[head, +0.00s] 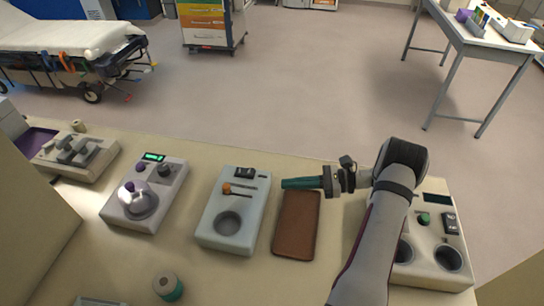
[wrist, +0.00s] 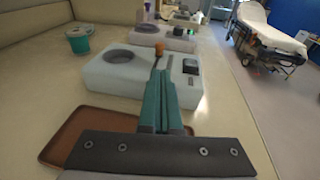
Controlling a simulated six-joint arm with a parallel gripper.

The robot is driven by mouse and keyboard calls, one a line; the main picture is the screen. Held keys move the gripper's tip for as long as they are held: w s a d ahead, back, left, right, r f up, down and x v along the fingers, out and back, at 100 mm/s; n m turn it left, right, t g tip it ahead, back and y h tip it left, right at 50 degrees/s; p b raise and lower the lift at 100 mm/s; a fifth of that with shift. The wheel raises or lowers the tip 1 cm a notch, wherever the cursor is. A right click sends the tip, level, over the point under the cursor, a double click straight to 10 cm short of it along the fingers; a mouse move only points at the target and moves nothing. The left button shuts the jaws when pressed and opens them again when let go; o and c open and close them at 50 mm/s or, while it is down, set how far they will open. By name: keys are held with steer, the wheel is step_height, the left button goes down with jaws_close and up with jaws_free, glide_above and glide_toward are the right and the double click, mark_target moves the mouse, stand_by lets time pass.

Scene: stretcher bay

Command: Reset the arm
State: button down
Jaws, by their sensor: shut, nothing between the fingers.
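My gripper (head: 300,183) shows in the head view with its teal fingers pointing left, above the far end of a brown tray (head: 296,230). The fingers are together and nothing is between them. In the wrist view my gripper (wrist: 163,82) points toward a pale device (wrist: 115,75) with an orange-knobbed lever and a round recess. The same device (head: 212,234) stands left of the fingertips in the head view. My arm reaches in from the lower right, partly covering another device (head: 431,270) with round wells and a green button.
A device with a silver dome (head: 138,203) and a grey block device (head: 78,152) stand farther left. A teal-banded spool (head: 168,287) sits near the front. A stretcher (head: 65,40), a cart (head: 212,22) and a white side table (head: 478,40) stand beyond the counter. Open floor lies between.

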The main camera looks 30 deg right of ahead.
steer(key=shift+r, duration=0.1)
steer(key=s+a+r+n+g+h, duration=0.25)
steer(key=a+r+n+g, duration=0.3)
steer(key=a, duration=0.45)
steer(key=s+a+r+n+g+h, duration=0.1)
steer(key=s+a+r+n+g, duration=0.25)
steer(key=a+r, duration=0.45)
steer(key=s+a+n+h, duration=0.3)
steer(key=s+n+h, duration=0.1)
steer(key=s, duration=0.4)
steer(key=s+a+n+h, duration=0.4)
steer(key=s+n, duration=0.2)
steer(key=s, duration=0.2)
steer(key=shift+s+a+f+n+g, duration=0.15)
steer(key=shift+s+a+n+g, duration=0.1)
steer(key=shift+s+n+g, duration=0.15)
steer(key=shift+w, duration=0.1)
